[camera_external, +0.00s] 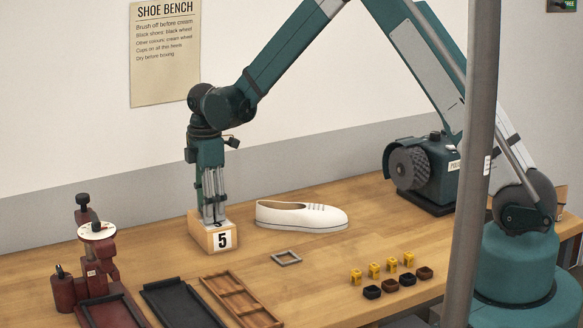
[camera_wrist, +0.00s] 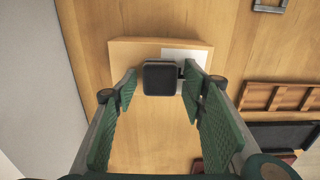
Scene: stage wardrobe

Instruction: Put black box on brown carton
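The black box (camera_wrist: 160,78) is small and dark with rounded corners. It sits over the top of the brown carton (camera_wrist: 150,130), between my fingertips. In the external view the brown carton (camera_external: 223,240) is a light wooden-coloured block marked 5 on a white label, standing on the bench. My gripper (camera_external: 214,221) points straight down with its fingertips at the carton's top. In the wrist view my gripper (camera_wrist: 161,73) has its fingers either side of the black box, with a narrow gap at the left one. The box's underside is hidden, so I cannot see its contact with the carton.
A white shoe (camera_external: 302,215) lies right of the carton, and a grey square frame (camera_external: 287,258) in front. A brown divided tray (camera_external: 240,300), a black tray (camera_external: 180,303) and a dark red device (camera_external: 88,265) stand at front left. Several small yellow, black and brown pieces (camera_external: 390,276) lie at right.

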